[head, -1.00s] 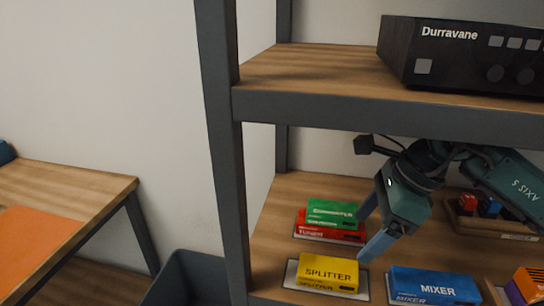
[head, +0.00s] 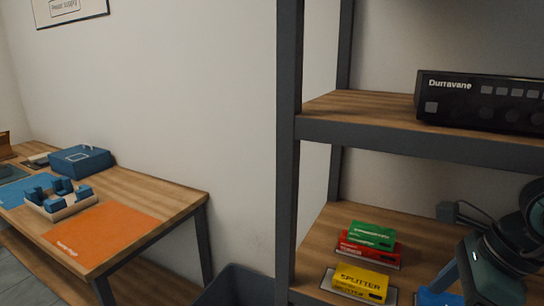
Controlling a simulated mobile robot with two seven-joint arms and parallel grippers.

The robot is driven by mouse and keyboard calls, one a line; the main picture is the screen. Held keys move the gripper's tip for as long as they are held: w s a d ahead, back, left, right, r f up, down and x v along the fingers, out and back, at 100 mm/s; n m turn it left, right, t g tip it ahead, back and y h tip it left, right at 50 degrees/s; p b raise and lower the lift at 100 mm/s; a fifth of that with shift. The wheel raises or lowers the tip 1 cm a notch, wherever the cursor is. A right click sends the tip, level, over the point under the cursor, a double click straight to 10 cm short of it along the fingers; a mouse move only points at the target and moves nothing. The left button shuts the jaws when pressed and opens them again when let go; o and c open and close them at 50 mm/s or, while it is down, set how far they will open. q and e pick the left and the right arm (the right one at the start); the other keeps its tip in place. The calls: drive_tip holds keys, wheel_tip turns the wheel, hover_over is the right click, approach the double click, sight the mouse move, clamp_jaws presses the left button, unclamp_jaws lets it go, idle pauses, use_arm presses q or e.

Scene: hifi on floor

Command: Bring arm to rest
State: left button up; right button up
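My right gripper (head: 450,282) is at the lower right of the head view, in front of the lower shelf board. My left gripper is not in view.
A green box (head: 372,236) lies on a red one (head: 369,249) on the lower shelf (head: 318,247). The black Durravane unit (head: 475,103) stands above. A grey shelf post (head: 288,150) and dark bin (head: 240,288) separate the shelf from the wooden table (head: 165,197).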

drive_tip(key=a+r+m+y+p, duration=0.15)
drive_tip(key=a+m+y, duration=0.55)
drive_tip(key=a+y, duration=0.8)
drive_tip(key=w+d+f+m+t+h, duration=0.15)
drive_tip(key=f+m+t+h, duration=0.3)
drive_tip(key=m, duration=0.55)
drive_tip(key=w+d+f+m+t+h+p, duration=0.1)
drive_tip(key=w+f+m+t+h, duration=0.2)
drive_tip(key=m+t, duration=0.45)
drive_tip(key=d+f+m+t+h, duration=0.1)
drive_tip(key=f+m+t+h, duration=0.4)
drive_tip(key=m, duration=0.6)
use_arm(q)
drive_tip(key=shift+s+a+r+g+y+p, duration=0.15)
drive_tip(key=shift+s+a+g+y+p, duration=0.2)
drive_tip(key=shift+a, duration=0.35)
use_arm(e)
drive_tip(key=s+a+f+m+g+h, duration=0.1)
drive_tip(key=s+f+m+g, duration=0.3)
drive_tip(key=f, duration=0.4)
drive_tip(key=s+a+f+m+g+h, duration=0.1)
drive_tip(key=s+f+m+g+h, duration=0.1)
drive_tip(key=s+f+m+g, duration=0.3)
wheel_tip(320, 180, down, 4)
drive_tip(key=shift+s+r, duration=0.1)
drive_tip(key=shift+s, duration=0.45)
